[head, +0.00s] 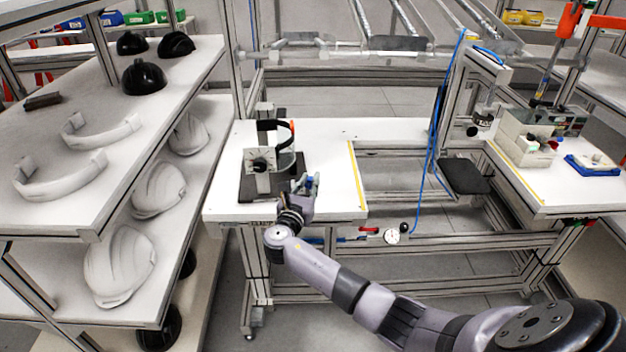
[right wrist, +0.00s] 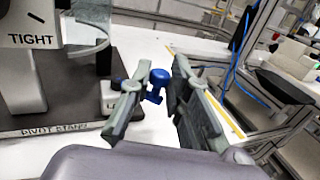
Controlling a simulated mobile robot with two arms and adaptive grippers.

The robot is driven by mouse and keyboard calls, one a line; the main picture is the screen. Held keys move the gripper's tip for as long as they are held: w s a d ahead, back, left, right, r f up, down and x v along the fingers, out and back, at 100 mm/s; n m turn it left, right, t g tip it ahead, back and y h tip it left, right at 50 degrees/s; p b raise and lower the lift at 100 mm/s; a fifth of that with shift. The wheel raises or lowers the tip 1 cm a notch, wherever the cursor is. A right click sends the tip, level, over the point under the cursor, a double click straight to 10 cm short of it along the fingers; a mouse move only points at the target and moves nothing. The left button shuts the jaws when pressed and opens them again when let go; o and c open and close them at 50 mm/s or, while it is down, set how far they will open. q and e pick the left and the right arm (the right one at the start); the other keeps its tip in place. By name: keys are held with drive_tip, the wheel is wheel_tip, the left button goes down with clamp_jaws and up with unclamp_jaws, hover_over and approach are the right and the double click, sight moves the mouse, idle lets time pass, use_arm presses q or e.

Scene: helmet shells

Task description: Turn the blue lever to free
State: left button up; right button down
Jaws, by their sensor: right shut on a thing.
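The blue lever (right wrist: 155,86) has a rounded knob and sits at the right side of the pivot stand (right wrist: 60,128). My right gripper (head: 307,184) is at the stand's front right corner. Its two fingers (right wrist: 160,98) are on either side of the blue lever, shut on it. In the head view the fingers hide most of the lever. My left gripper is not in view.
The stand is on a white table (head: 335,190) with a yellow line near its right edge. A shelf rack (head: 195,65) with helmet shells stands at left. A gauge (head: 392,236) and a red handle (head: 368,231) are below the table. A blue hose (head: 430,160) hangs at right.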

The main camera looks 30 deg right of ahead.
drive_tip(key=m+g+h+b, duration=0.1)
drive_tip(key=a+m+g+h+b, duration=0.1)
drive_tip(key=g, duration=0.1)
drive_tip(key=shift+w+a+f+m, duration=0.1)
drive_tip(key=shift+a+f+m, duration=0.1)
drive_tip(key=shift+m, duration=0.1)
drive_tip(key=shift+w+a+r+m+g+h+b, duration=0.15)
drive_tip(key=shift+m+g+h+b, duration=0.15)
drive_tip(key=shift+m+g+b, duration=0.25)
drive_tip(key=shift+s+a+m+g+h+b, duration=0.1)
drive_tip(key=shift+a+m+g+h+b, duration=0.2)
drive_tip(key=shift+g, duration=0.4)
drive_tip(key=shift+w+a+r+m+g+h+b, duration=0.1)
drive_tip(key=shift+m+g+h+b, duration=0.25)
drive_tip(key=shift+g+b, duration=0.3)
drive_tip(key=c, duration=1.5)
unclamp_jaws()
drive_tip(key=shift+c, duration=0.2)
drive_tip(key=v, duration=1.2)
